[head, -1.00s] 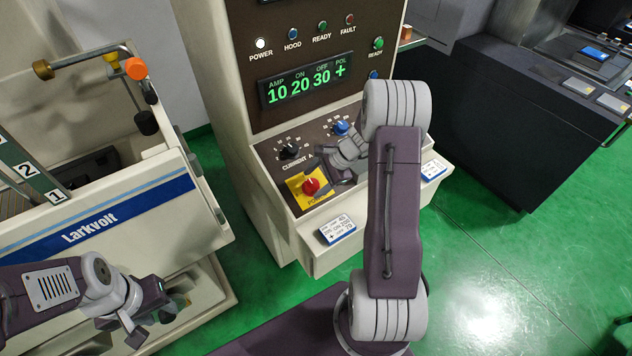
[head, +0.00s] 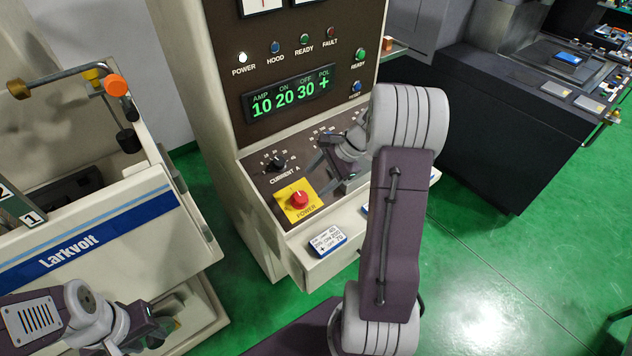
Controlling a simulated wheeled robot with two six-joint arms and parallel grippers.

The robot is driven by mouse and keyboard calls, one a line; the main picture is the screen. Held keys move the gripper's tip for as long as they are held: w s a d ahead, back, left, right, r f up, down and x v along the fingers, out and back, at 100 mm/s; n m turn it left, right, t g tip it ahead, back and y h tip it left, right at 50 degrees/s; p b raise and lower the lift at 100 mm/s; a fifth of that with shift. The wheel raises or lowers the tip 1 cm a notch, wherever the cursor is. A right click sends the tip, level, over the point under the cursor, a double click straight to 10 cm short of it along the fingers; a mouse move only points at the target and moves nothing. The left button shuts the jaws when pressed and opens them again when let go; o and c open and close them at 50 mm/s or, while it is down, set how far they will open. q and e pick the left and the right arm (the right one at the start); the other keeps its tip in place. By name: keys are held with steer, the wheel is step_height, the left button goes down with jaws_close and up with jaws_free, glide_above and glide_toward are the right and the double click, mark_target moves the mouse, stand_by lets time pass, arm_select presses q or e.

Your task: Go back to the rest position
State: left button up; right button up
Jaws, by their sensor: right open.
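My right gripper (head: 325,176) is open and empty in the head view. It hangs in front of the sloped control panel (head: 262,183), up and right of the red power button (head: 299,200) on its yellow plate. It looks clear of the button. My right upper arm and wrist hide part of the panel to its right. My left gripper (head: 158,336) is low at the left, in front of the cream Larkvolt machine (head: 150,240). Its fingers are small and partly turned away, so its opening is unclear.
The cream console shows a green display (head: 290,93) reading 10 20 30 +. A current knob (head: 277,163) sits left of my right gripper. A blue-edged card (head: 327,240) lies on the console ledge. A dark machine (head: 480,120) stands right; green floor (head: 500,270) is open before it.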

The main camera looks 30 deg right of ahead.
steer(key=s+a+f+n+g+b, duration=0.1)
steer(key=a+n+b, duration=0.15)
steer(key=a, duration=0.45)
steer(key=s+a+n+g+b, duration=0.1)
steer(key=a+n, duration=0.2)
steer(key=a, duration=0.4)
steer(key=s+a+f+n+g+h+b, duration=0.1)
steer(key=s+f+n+h, duration=0.3)
steer(key=s+f+n, duration=0.3)
steer(key=shift+s+n, duration=2.85)
steer(key=shift+s, duration=0.15)
